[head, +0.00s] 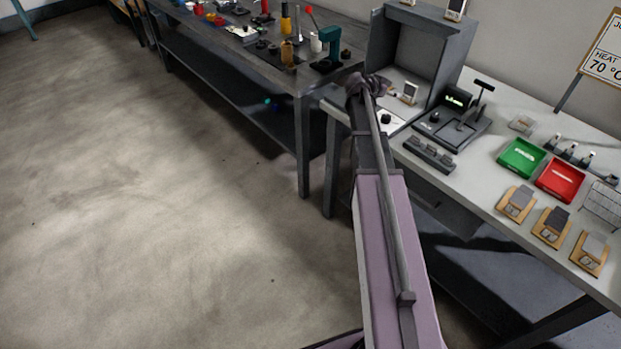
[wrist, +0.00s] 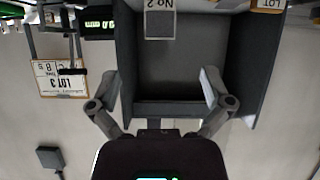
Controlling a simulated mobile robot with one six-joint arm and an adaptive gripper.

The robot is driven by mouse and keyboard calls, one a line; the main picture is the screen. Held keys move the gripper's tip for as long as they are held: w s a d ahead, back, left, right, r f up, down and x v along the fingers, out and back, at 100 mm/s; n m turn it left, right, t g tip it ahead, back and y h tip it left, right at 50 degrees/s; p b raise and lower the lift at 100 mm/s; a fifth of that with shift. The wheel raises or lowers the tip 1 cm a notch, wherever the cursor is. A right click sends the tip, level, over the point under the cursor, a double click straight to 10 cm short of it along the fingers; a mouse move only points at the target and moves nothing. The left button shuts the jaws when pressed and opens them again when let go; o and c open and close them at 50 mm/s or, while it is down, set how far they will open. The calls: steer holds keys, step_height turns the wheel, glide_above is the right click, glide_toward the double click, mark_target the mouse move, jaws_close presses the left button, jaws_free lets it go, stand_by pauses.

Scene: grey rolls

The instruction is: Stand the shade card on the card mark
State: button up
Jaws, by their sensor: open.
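In the wrist view, which is upside down, a card marked "No 2" (wrist: 160,24) shows at the top edge against the booth's dark back panel (wrist: 185,75). It appears to be the same card. My gripper (head: 364,84) is at the booth's left front in the head view. I cannot make out the card mark.
Right of the booth stand a device with a green display (head: 456,98), a green tray (head: 521,157) and a red tray (head: 561,180). Several wooden blocks with grey pieces (head: 551,227) line the front edge. A cluttered dark bench (head: 335,72) stands left. The floor is clear.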

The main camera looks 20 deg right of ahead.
steer(key=s+a+f+n+g+y, duration=0.1)
steer(key=s+a+f+n+y, duration=0.2)
steer(key=s+a, duration=0.5)
steer(key=s+a+f+n+g+y, duration=0.2)
steer(key=s+a, duration=0.6)
steer(key=a, duration=0.9)
steer(key=s+a+f+n+g+y, duration=0.1)
steer(key=s+a+f+n+y, duration=0.4)
steer(key=s+a, duration=0.4)
steer(key=a+n+y, duration=0.1)
steer(key=a+n, duration=0.1)
steer(key=a, duration=0.2)
steer(key=shift+a+n+g+y, duration=0.3)
steer(key=shift+n+g, duration=0.1)
steer(key=shift+s, duration=0.1)
steer(key=shift+c, duration=0.2)
